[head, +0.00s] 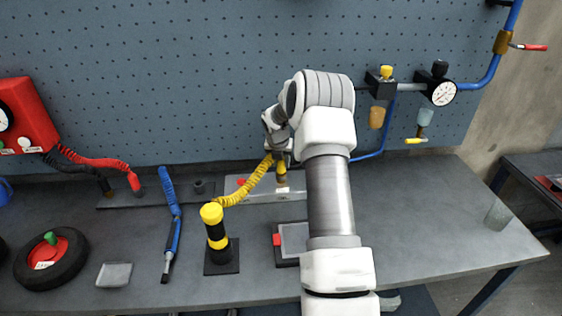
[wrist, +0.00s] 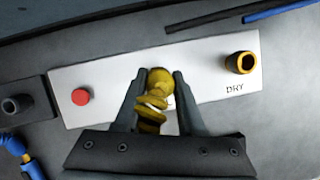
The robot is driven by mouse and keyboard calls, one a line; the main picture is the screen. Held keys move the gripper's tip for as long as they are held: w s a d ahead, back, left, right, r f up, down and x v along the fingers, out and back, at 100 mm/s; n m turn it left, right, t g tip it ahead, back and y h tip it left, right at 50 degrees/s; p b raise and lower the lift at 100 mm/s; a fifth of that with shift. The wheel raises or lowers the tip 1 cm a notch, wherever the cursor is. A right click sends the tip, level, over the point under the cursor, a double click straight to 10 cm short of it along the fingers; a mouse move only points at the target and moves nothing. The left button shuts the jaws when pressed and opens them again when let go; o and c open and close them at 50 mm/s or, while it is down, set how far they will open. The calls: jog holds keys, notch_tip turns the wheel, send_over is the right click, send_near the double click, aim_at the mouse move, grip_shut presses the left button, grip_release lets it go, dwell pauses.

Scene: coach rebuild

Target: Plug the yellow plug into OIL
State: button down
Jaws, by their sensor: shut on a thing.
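My gripper (wrist: 160,85) is shut on the yellow plug (wrist: 159,82), which is held between its fingertips over the white panel (wrist: 120,80). The plug's yellow coiled hose (head: 243,186) runs from the gripper down to a yellow-and-black post (head: 217,237). In the wrist view a brass socket (wrist: 241,62) marked DRY stands at the panel's right end, apart from the plug. I cannot read an OIL mark; the fingers and plug hide the middle of the panel. In the head view the gripper (head: 281,158) is above the panel (head: 260,193). Whether the plug touches a socket cannot be told.
A red button (wrist: 81,97) is on the panel's left part. A blue coiled hose (head: 170,205) and a red one (head: 95,160) are to the left. A wheel (head: 50,262) and a grey tray (head: 114,275) lie at the front left. The right bench top is mostly clear.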

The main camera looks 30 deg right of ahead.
jog(key=shift+c, duration=2.1)
grip_release()
